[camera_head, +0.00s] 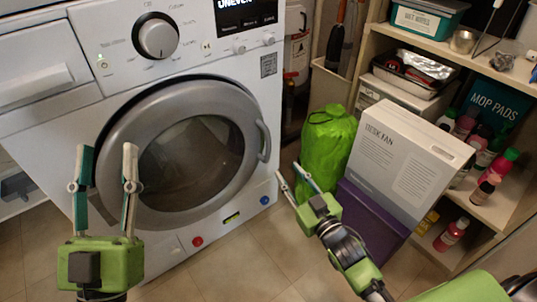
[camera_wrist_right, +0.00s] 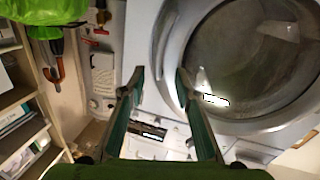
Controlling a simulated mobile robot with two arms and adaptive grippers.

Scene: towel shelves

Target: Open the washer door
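The white washer (camera_head: 60,110) stands in front of me. Its round grey door (camera_head: 125,130) looks closed, with dark glass in the middle. The curved door handle (camera_head: 264,141) is on the right side of the door rim. My left gripper (camera_head: 107,148) is open and empty in front of the left part of the door. My right gripper (camera_head: 292,175) is open and empty, below and to the right of the handle and apart from it. In the right wrist view the gripper (camera_wrist_right: 158,75) has spread fingers with the door rim (camera_wrist_right: 172,60) just to the right.
A green bag (camera_head: 327,145), a desk fan box (camera_head: 410,160) and a purple box (camera_head: 365,220) stand right of the washer, close to my right arm. Shelves (camera_head: 510,200) with bottles are at the far right. The tiled floor before the washer is clear.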

